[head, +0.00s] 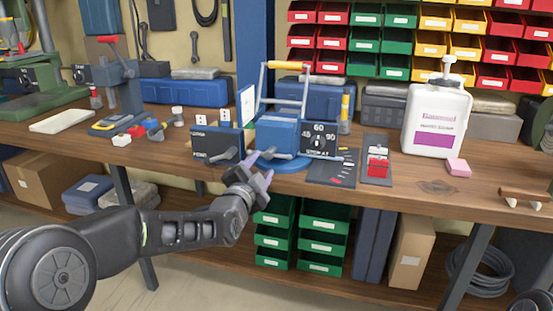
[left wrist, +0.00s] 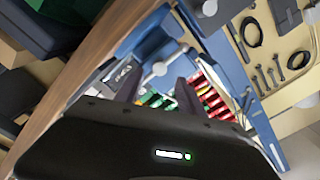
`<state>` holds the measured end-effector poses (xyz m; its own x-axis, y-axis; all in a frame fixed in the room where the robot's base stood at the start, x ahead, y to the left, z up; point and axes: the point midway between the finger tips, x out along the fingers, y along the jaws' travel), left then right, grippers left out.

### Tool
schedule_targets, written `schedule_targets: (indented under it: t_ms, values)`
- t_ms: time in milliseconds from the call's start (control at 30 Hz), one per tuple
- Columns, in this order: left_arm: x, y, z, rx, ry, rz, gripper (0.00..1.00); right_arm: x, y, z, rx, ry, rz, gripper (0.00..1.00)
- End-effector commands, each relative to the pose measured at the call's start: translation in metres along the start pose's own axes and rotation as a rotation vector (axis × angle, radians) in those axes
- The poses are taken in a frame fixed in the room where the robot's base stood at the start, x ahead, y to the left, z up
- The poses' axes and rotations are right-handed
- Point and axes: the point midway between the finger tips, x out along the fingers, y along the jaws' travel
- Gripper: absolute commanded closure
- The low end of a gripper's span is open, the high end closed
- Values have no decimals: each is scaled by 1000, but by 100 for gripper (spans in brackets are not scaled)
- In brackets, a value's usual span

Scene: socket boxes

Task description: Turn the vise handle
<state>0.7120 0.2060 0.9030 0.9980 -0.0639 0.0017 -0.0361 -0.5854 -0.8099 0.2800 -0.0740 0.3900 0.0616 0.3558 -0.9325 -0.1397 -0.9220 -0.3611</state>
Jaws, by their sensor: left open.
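A blue vise (head: 277,138) stands on a round blue base near the front edge of the wooden bench, in the middle of the head view. Its front is partly hidden by my left gripper (head: 262,168), which is in front of it with its fingers apart. In the left wrist view, a grey vise handle (left wrist: 176,54) with rounded ends lies ahead of the left fingertips (left wrist: 155,82), against the blue vise body (left wrist: 148,36). The gap between fingers and handle is hard to judge; no grip on it shows. My right gripper is not in view.
A black panel with a dial (head: 319,141) stands right of the vise, and another dark panel (head: 216,145) stands left. A white jug (head: 436,120) stands farther right. Green bins (head: 322,240) sit below the bench.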

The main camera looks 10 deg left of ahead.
Motion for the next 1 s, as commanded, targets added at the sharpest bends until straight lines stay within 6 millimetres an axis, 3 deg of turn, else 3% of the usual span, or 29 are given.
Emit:
schedule_targets:
  t_ms: [533, 1000]
  values:
    - [6, 1, 0, 40, -1, 1, 54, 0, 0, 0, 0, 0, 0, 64]
    - [70, 2, 1, 38, -1, 2, 54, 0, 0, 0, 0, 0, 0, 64]
